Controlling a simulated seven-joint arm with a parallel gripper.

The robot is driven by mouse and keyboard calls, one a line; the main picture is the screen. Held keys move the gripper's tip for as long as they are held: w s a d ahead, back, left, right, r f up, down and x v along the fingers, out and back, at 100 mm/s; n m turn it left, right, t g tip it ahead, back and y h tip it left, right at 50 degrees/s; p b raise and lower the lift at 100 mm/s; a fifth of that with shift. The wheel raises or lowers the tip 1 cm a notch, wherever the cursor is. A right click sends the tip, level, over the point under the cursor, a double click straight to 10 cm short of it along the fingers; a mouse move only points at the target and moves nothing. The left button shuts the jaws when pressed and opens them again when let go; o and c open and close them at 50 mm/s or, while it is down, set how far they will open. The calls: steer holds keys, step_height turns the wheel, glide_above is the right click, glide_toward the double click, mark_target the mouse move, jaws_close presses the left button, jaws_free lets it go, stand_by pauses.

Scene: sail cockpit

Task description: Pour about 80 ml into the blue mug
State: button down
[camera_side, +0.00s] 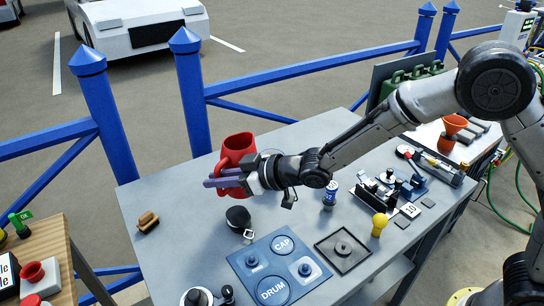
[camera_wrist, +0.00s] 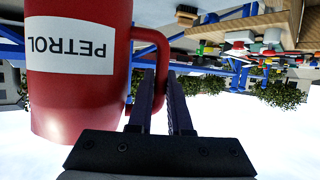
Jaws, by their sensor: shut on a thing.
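A red jug (camera_side: 237,147) stands out above the grey table in the side view, roughly upright. The wrist view shows the jug (camera_wrist: 110,20) large and close, with a white PETROL label that reads upside down. My gripper (camera_side: 212,181) is shut on the jug's handle, which runs between the two dark fingers (camera_wrist: 161,78) in the wrist view. The jug's contents are hidden. I cannot make out a clear blue mug. A small blue-and-white cylinder (camera_side: 330,194) stands on the table right of my gripper, and I cannot tell whether it is a can or a mug.
A round black object (camera_side: 238,217) sits below my gripper in the picture. A blue board (camera_side: 270,290) marked CAP and DRUM, a dark square tray (camera_side: 343,250) and a yellow-topped piece (camera_side: 379,222) lie nearer. Blue railing (camera_side: 300,75) runs behind.

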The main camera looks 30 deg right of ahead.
mark_target(223, 191)
steer(key=shift+f, duration=1.9)
